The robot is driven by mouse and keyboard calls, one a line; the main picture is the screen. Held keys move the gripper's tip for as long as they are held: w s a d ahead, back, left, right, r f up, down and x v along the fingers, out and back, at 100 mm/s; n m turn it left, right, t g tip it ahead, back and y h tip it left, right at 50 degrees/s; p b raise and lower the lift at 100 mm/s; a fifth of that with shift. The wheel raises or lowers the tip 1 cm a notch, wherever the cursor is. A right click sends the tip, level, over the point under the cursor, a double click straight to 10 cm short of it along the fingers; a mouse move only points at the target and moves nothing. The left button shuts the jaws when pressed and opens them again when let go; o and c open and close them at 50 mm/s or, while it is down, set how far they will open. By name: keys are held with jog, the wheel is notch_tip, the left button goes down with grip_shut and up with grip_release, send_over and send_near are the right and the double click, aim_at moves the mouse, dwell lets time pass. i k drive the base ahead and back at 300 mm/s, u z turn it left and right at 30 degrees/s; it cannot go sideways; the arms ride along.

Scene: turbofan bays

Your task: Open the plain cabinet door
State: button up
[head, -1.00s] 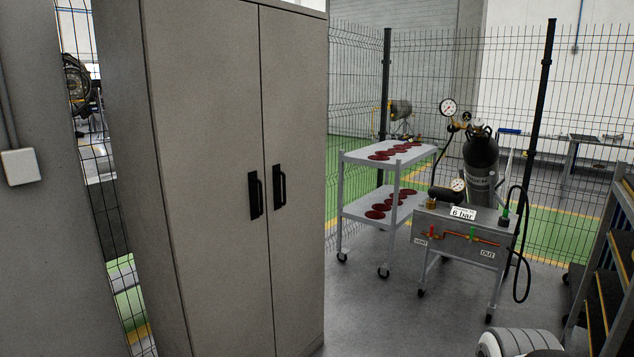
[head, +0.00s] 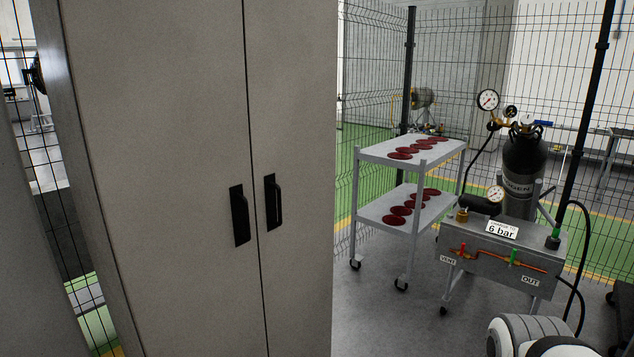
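The plain grey cabinet stands upright at the left and centre of the head view. Its left door (head: 165,150) and right door (head: 295,130) are both shut, with a thin dark seam between them. A black handle (head: 240,216) is on the left door beside the seam. A second black handle (head: 273,202) is on the right door. Part of my arm shows at the bottom right, away from the cabinet. My gripper is not in view, and nothing touches either handle.
A grey two-shelf trolley (head: 357,206) with dark red discs stands right of the cabinet. A test cart (head: 490,262) with gauges and a dark gas cylinder (head: 523,165) stands further right. Wire fencing (head: 370,80) runs behind. Grey floor (head: 375,315) is clear before the trolley.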

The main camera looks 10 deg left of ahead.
aim_at(291, 49)
jog(key=z, duration=0.05)
jog(key=i, duration=1.15)
jog(key=u, duration=1.95)
jog(key=k, duration=0.85)
jog(key=i, duration=0.85)
